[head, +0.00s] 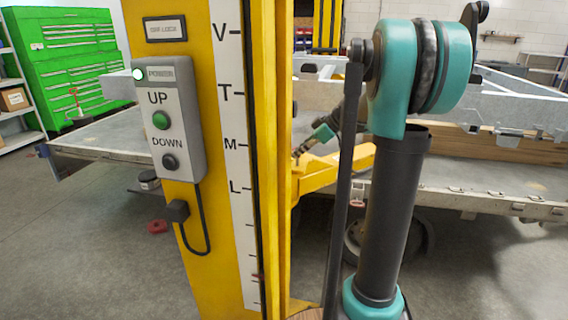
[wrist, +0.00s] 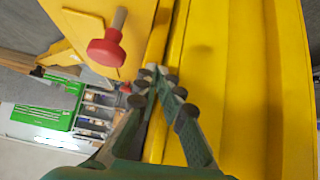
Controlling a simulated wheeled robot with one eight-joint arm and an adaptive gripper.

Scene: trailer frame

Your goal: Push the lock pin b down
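The fingertips are close to a yellow post edge. In the head view my gripper (head: 297,154) is small, beside the yellow post and above a yellow lift arm (head: 325,172). The knob cannot be made out there.
The yellow post (head: 205,140) carries a control box (head: 169,120) with a lit lamp and UP and DOWN buttons. A grey trailer frame (head: 490,180) spans the background. A green tool cabinet (head: 65,55) stands at the far left. Yellow metal (wrist: 240,90) fills the wrist view's right side.

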